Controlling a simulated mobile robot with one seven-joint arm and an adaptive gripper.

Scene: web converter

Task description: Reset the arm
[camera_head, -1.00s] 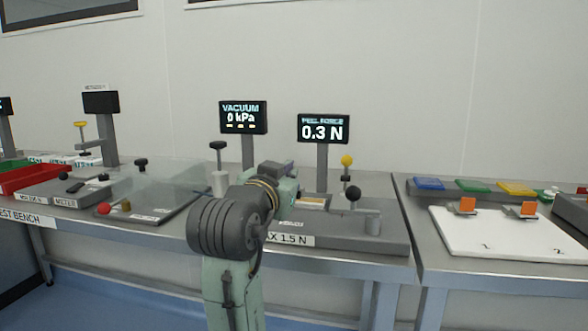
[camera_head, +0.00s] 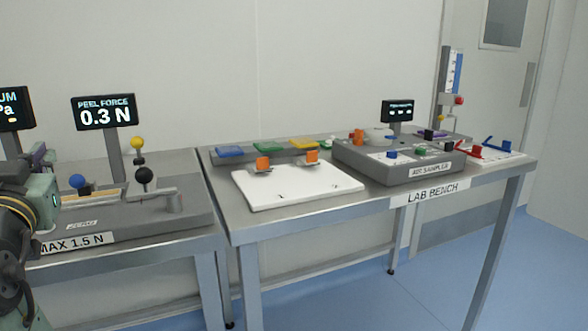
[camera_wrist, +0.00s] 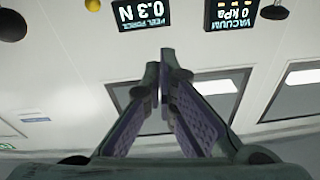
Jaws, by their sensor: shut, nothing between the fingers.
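My gripper (camera_wrist: 162,66) is in the wrist view, its purple-padded fingers together and empty. It points toward the wall, with nothing touching the fingertips. In the head view my arm is cut off at the left edge, beside the peel force station. The peel force display (camera_head: 104,112) reads 0.3 N. It shows upside down in the wrist view (camera_wrist: 142,13), next to the upside-down vacuum display (camera_wrist: 232,13), which reads 0 kPa.
The peel station base (camera_head: 135,222) has a yellow-knobbed post (camera_head: 138,143) and a black-knobbed lever (camera_head: 143,174). Right of it, the lab bench (camera_head: 290,211) carries a white board (camera_head: 300,190), coloured blocks and a grey air sampler (camera_head: 400,170). Blue floor (camera_head: 400,290) is open at the front right.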

